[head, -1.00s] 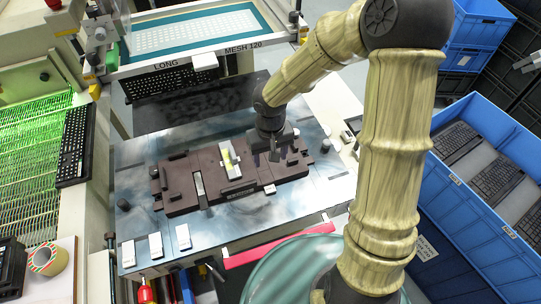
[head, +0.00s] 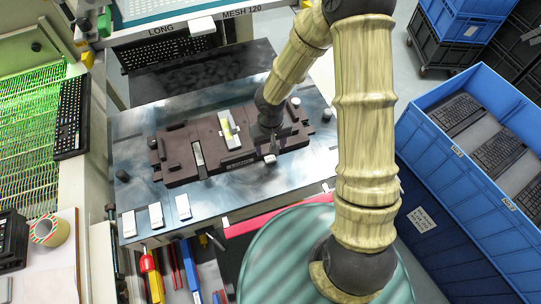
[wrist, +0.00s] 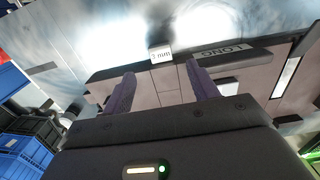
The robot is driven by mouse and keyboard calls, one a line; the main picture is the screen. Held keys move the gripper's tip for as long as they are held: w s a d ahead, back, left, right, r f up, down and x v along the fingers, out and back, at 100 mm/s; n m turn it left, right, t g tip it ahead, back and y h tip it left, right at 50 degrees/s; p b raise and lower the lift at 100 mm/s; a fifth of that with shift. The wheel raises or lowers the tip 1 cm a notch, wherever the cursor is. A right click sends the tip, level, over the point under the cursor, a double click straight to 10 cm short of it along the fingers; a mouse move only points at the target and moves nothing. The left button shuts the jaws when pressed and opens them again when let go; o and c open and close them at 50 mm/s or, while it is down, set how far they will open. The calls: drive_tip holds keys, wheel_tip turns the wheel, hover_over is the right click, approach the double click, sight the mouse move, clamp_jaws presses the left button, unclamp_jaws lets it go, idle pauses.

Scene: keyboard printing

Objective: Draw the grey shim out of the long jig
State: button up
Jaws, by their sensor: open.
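The long jig (head: 180,173) is a dark brown plate lying on the table. A small pale tab marked "1 mm" (wrist: 161,54), which looks like the end of the grey shim, sticks out at the jig's edge beside the LONG label. In the head view the tab (head: 270,159) shows at the front edge. My gripper (wrist: 164,88) is open and empty, its two purple-grey fingers apart over the jig, with the tab beyond and between the fingertips. In the head view my gripper (head: 272,147) is just behind the tab. The rest of the shim cannot be made out.
A pale piece with a yellow patch (head: 229,128) lies on the jig. Several white blocks, one of them here (head: 156,215), lie at the table's front left. A printing frame (head: 165,35) stands behind. Blue crates of keyboards (head: 455,149) are at right.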

sight(271, 160)
wheel_tip(271, 160, down, 6)
drive_tip(key=shift+s+a+b, duration=0.1)
drive_tip(key=shift+b, duration=0.4)
drive_tip(key=shift+f, duration=0.15)
clamp_jaws()
drive_tip(key=shift+s+f+b, duration=0.1)
drive_tip(key=shift+s+b, duration=0.1)
drive_tip(key=shift+b, duration=0.15)
drive_tip(key=shift+s+d+b, duration=0.3)
drive_tip(key=shift+s+b, duration=0.65)
drive_tip(key=shift+s, duration=0.05)
drive_tip(key=shift+s+d+b, duration=0.35)
drive_tip(key=shift+s+b, duration=0.55)
drive_tip(key=shift+s, duration=0.05)
drive_tip(key=shift+s+d+b, duration=0.3)
drive_tip(key=shift+s+b, duration=0.65)
drive_tip(key=shift+s, duration=0.05)
